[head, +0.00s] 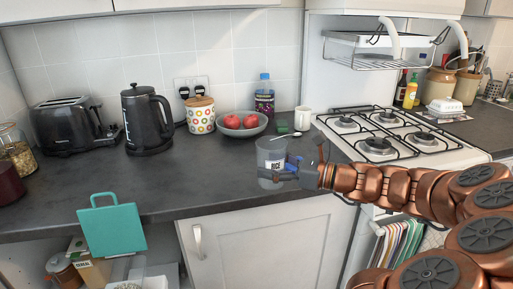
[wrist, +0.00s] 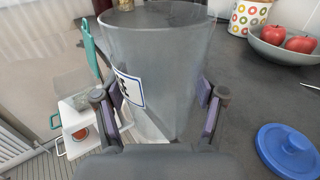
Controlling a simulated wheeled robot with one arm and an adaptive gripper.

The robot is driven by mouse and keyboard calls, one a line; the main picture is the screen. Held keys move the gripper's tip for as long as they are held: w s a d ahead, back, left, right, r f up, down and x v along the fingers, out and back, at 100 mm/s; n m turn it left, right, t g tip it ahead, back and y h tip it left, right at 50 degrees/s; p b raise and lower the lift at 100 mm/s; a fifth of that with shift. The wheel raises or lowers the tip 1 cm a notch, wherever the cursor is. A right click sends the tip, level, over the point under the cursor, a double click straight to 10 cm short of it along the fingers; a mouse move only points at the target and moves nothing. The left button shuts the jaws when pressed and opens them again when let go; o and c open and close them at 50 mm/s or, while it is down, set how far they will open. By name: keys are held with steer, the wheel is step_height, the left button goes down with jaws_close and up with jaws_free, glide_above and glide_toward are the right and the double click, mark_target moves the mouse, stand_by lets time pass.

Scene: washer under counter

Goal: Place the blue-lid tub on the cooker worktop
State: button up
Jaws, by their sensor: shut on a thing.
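A clear, greyish tub (head: 271,156) with a white "RICE" label is at the counter's front edge in the head view. In the wrist view the tub (wrist: 160,50) stands upright between my fingers, its top open. My gripper (head: 284,174) is shut on it; a finger shows at each side in the wrist view (wrist: 158,108). A round blue lid (wrist: 288,150) lies on the dark counter to the right, apart from the tub. The white cooker (head: 440,157) with its gas hob is to the right. I cannot tell whether the tub's base touches the counter.
A fruit bowl (head: 241,126), a patterned canister (head: 201,117), a white mug (head: 303,119) and a spoon (head: 287,135) are behind the tub. Dark worktop (head: 462,130) right of the hob holds jars, bottles and a white butter dish (head: 445,108). The hob has raised black grates.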

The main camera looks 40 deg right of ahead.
steer(key=w, duration=0.5)
steer(key=w+f, duration=0.1)
steer(key=w, duration=0.9)
steer(key=shift+d+f+p, duration=0.15)
steer(key=shift+d+p, duration=0.15)
steer(key=shift+d, duration=0.05)
steer(key=shift+f, duration=1.8)
steer(key=shift+f, duration=0.2)
steer(key=o, duration=1.8)
